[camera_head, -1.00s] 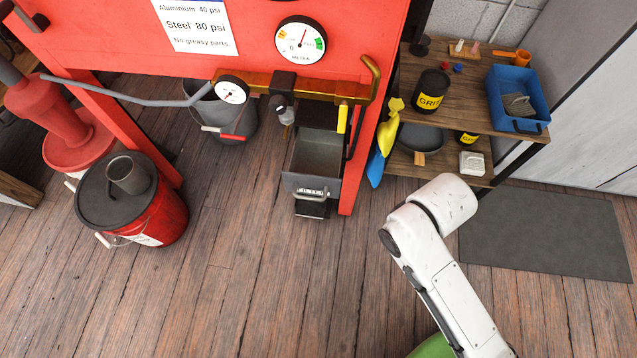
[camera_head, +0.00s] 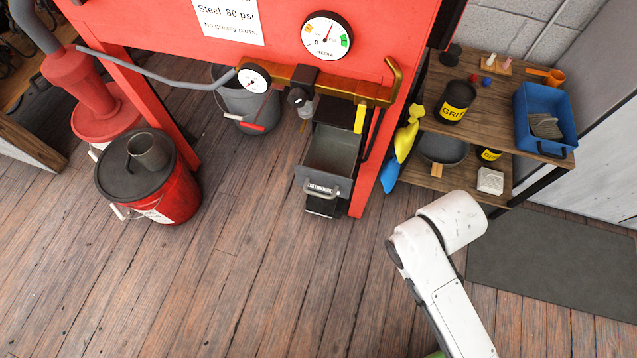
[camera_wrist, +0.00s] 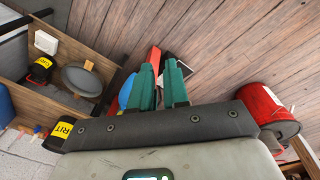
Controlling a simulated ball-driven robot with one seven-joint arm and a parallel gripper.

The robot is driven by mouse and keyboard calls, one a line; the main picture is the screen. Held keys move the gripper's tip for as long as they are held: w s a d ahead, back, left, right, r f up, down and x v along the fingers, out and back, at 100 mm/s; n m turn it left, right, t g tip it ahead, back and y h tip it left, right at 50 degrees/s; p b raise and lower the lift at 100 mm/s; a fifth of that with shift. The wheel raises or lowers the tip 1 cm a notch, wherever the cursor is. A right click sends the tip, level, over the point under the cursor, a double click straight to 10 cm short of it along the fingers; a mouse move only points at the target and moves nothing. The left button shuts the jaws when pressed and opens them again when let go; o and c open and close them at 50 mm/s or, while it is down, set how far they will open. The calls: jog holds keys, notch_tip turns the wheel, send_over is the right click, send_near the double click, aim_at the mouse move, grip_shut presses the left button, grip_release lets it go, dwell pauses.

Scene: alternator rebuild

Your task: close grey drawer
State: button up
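The grey drawer (camera_head: 334,150) stands pulled out beneath the red cabinet (camera_head: 150,30) in the head view. Its open top shows an empty-looking inside, and its front has a metal handle (camera_head: 322,190). In the wrist view, my gripper (camera_wrist: 162,66) shows two green fingers, parted with a gap and nothing between them. My gripper does not show in the head view, where only my white arm is seen, below and right of the drawer. I cannot clearly make out the drawer in the wrist view, so their distance is unclear.
A wooden shelf (camera_head: 520,115) with a blue bin (camera_head: 545,118) and grit cans stands right of the cabinet. A red bucket (camera_head: 175,195) stands at left. The floor before the drawer is clear.

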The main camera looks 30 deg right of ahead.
jog(key=w+f+n+h+b, duration=0.1)
jog(key=f+n, duration=0.1)
jog(key=w+f+n+h+b, duration=0.1)
jog(key=w+f+n+h, duration=0.1)
jog(key=w+f+n+h+b, duration=0.1)
jog(key=w+f+n+h, duration=0.1)
jog(key=n, duration=0.1)
jog(key=shift+a+f, duration=0.4)
grip_shut()
jog(key=n+t+h+b, duration=0.6)
jog(key=n+t, duration=0.6)
jog(key=n, duration=0.7)
send_near(320, 174)
jog(key=shift+h, duration=0.4)
jog(key=b+x, duration=0.1)
jog(key=x, duration=0.5)
jog(key=shift+w+d+f, duration=0.15)
jog(key=shift+w+f, duration=0.05)
jog(key=shift+w, duration=0.2)
jog(key=b+x, duration=0.1)
jog(key=x, duration=1)
jog(key=shift+w+d+b, duration=0.2)
jog(key=shift+w+b, duration=0.1)
jog(key=shift+s, duration=0.1)
